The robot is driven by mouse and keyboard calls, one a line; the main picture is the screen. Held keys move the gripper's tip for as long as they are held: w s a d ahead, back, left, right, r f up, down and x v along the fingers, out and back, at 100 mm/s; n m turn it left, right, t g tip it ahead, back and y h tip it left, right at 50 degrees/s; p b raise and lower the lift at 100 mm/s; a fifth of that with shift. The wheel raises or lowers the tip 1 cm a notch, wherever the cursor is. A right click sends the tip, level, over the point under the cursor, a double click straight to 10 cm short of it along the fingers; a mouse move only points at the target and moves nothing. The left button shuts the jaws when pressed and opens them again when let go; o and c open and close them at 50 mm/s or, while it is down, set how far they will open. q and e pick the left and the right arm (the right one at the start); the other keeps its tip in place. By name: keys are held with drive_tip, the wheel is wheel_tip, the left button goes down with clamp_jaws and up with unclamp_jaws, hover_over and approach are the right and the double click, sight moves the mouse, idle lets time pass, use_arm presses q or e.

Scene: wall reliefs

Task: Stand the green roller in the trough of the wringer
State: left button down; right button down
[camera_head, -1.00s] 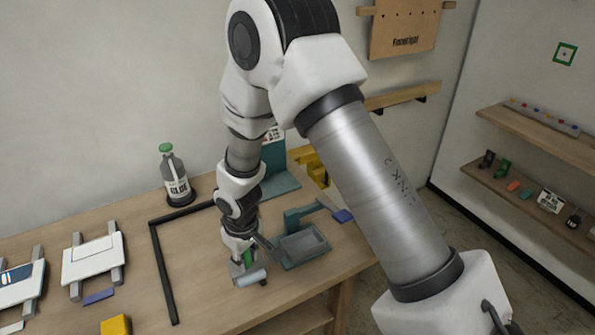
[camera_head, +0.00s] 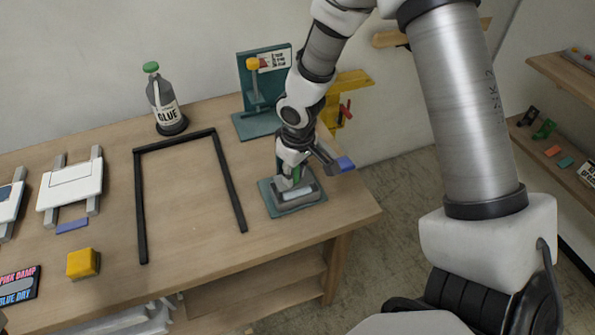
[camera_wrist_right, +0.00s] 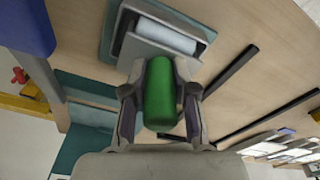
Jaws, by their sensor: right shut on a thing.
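The green roller (camera_wrist_right: 160,92) has a green handle and a pale cylindrical head (camera_wrist_right: 165,38). My right gripper (camera_head: 294,178) is shut on the green handle, which stands between its fingers in the right wrist view (camera_wrist_right: 160,110). The wringer (camera_head: 273,208) has a teal base and a grey trough, near the right end of the bench. The gripper is over the trough. In the right wrist view the pale head lies across the trough (camera_wrist_right: 126,48), between its walls. I cannot tell whether it rests on the bottom. My left gripper is not in view.
A black frame (camera_head: 139,205) lies left of the wringer. A glue bottle (camera_head: 166,108), a teal stand (camera_head: 248,90) and a yellow device (camera_head: 345,82) stand behind. A yellow block (camera_head: 82,263) sits front left. Bench is clear inside the frame.

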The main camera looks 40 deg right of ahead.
drive_tip(key=shift+w+f, duration=0.25)
drive_tip(key=shift+f, duration=0.2)
drive_tip(key=shift+d+r, duration=0.1)
drive_tip(key=shift+s, duration=0.25)
drive_tip(key=shift+s+f+b, duration=0.1)
drive_tip(key=shift+f+b, duration=0.2)
drive_tip(key=shift+f, duration=0.15)
drive_tip(key=shift+s+f, duration=0.1)
drive_tip(key=shift+s, duration=0.15)
drive_tip(key=c, duration=0.9)
unclamp_jaws()
drive_tip(key=shift+w+f, duration=0.2)
drive_tip(key=shift+w, duration=0.25)
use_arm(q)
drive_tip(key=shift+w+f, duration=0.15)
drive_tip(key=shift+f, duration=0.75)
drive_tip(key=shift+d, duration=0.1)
use_arm(e)
drive_tip(key=shift+s+r, duration=0.15)
